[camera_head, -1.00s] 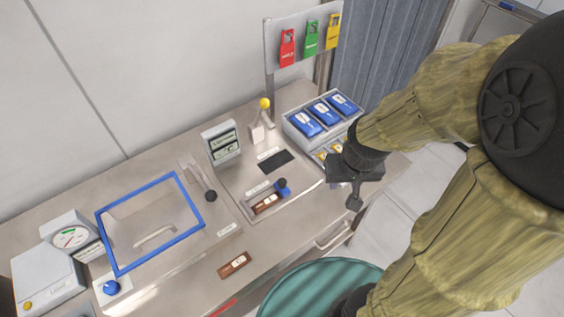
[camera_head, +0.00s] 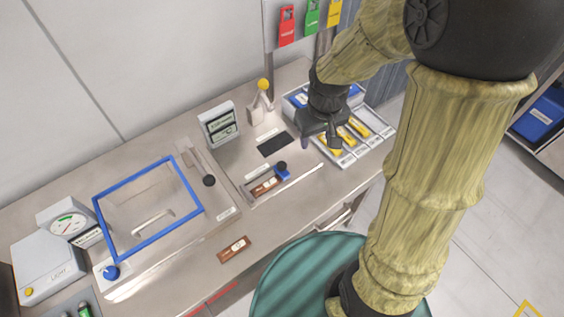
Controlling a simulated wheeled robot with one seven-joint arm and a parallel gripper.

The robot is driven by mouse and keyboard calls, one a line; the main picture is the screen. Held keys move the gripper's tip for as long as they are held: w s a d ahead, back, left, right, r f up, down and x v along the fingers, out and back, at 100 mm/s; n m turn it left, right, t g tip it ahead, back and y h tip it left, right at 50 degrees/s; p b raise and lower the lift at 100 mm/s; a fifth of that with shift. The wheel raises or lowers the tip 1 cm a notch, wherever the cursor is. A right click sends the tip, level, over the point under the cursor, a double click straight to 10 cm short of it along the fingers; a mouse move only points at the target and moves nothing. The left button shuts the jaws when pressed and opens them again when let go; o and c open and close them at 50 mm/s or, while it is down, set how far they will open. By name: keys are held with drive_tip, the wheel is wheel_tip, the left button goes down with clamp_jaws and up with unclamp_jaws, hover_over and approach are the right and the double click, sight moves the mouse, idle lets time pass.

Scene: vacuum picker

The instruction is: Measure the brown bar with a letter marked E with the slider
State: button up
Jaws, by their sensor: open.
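One brown bar (camera_head: 265,187) lies in the measuring fixture (camera_head: 246,194) on the bench, beside a blue slider (camera_head: 283,174) with a black knob. A second brown bar (camera_head: 234,249) lies on the bench nearer the front edge. Both have pale labels, but I cannot read a letter on either. My gripper (camera_head: 318,140) is open above the bench, to the right of and behind the slider, in front of the tray's left side. I see nothing between its fingers, and it appears clear of both bars.
A tray (camera_head: 376,152) with blue and yellow packs stands right of my gripper. A display (camera_head: 219,125) and a yellow-knobbed lever (camera_head: 263,86) stand behind the fixture. A blue-framed cover (camera_head: 150,250) is at left.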

sight(282, 165)
drive_tip(key=w+a+f+n+g, duration=0.1)
drive_tip(key=w+a+f+n, duration=0.2)
drive_tip(key=w+a, duration=0.3)
drive_tip(key=shift+a+n, duration=0.8)
drive_tip(key=shift+a, duration=0.35)
wheel_tip(282, 165, down, 18)
drive_tip(key=p, duration=0.3)
drive_tip(key=shift+r, duration=0.25)
clamp_jaws()
